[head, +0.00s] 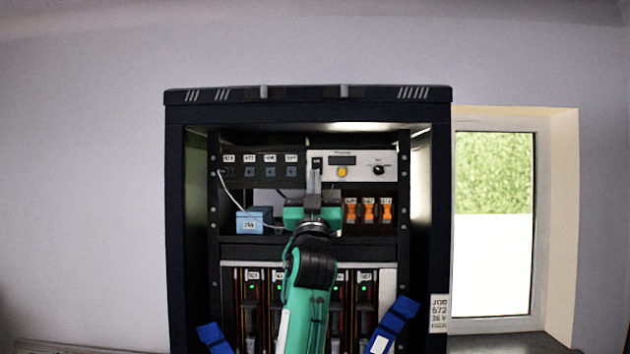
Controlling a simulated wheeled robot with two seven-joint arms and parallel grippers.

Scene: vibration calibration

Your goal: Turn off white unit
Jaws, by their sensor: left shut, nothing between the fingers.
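The white unit (354,161) is a pale panel in the top row of the rack. It has a dark display (342,160), a yellow button (342,171), a black knob (378,170) and a small black switch (317,162) at its left end. My left gripper (314,174) is shut and empty, with its fingertips just below or at the black switch; I cannot tell whether they touch it. The gripper body hides part of the shelf below. My right gripper is not in view.
A dark rack (175,230) surrounds the units. Left of the white unit is a black panel (262,170) with labelled sockets. Below sit a blue box (254,220) with a cable and several orange connectors (368,211). Blue straps (393,325) hang low. A window (493,225) is at right.

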